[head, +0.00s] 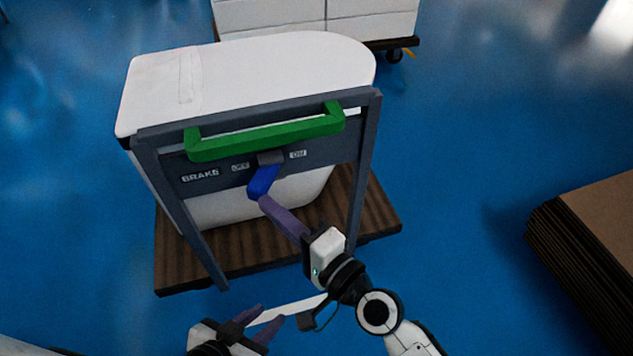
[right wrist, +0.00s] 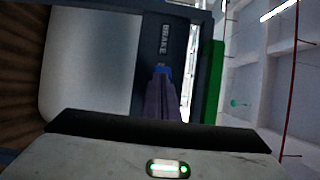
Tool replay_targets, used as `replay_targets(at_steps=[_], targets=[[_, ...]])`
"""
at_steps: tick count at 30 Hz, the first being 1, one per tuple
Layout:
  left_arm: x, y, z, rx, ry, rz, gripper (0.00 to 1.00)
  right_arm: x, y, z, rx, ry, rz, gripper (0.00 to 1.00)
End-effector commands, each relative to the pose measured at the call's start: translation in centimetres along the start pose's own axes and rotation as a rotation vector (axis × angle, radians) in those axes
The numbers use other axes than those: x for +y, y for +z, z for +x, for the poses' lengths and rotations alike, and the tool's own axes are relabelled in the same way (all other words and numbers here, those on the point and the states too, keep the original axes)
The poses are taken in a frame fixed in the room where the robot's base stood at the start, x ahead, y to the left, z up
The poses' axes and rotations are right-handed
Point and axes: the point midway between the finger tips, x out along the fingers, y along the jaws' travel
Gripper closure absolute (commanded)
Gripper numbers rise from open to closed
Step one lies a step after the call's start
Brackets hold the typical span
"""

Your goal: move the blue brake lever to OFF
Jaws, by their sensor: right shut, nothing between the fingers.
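The blue brake lever (head: 262,181) hangs from a dark pivot block on the cart's grey crossbar, slanting down and slightly left. The OFF label (head: 240,167) is left of the pivot and the ON label (head: 298,154) is right of it. My right gripper (head: 265,202) is shut and empty, its purple fingertips at the lever's lower end; I cannot tell whether they touch. In the right wrist view a bit of blue lever (right wrist: 163,69) shows just beyond the shut fingers (right wrist: 161,80), which hide most of it. My left gripper (head: 266,314) is open and empty, low in front of the cart.
A green handle (head: 265,139) spans the crossbar just above the lever. Another loaded cart (head: 320,15) is behind. Stacked brown sheets (head: 590,235) lie at right. Blue floor is open between.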

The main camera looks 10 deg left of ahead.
Motion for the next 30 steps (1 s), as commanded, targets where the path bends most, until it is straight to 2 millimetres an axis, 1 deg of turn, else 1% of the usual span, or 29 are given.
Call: replay_targets(at_steps=[1, 5, 22, 26, 29, 30], targets=[[0.0, -0.1, 0.0, 0.001, 0.000, 0.000, 0.69, -0.2, 0.8, 0.4, -0.015, -0.002, 0.003, 1.00], [0.0, -0.1, 0.0, 0.002, 0.000, 0.001, 0.69, -0.2, 1.1, 0.6, -0.018, -0.001, 0.005, 1.00], [0.0, -0.3, 0.0, 0.005, 0.000, 0.002, 0.69, -0.1, 0.7, 0.6, -0.009, -0.001, 0.002, 1.00], [0.0, -0.1, 0.2, 0.005, 0.000, 0.001, 0.69, 0.0, 0.3, -0.1, -0.009, 0.000, 0.000, 1.00], [-0.1, 0.1, 0.4, 0.007, 0.000, -0.001, 0.69, 0.1, -0.3, -1.3, -0.014, 0.001, -0.002, 1.00], [-0.1, 0.2, 0.6, 0.008, 0.001, -0.003, 0.69, 0.3, -0.7, -2.0, -0.016, 0.002, -0.001, 1.00]])
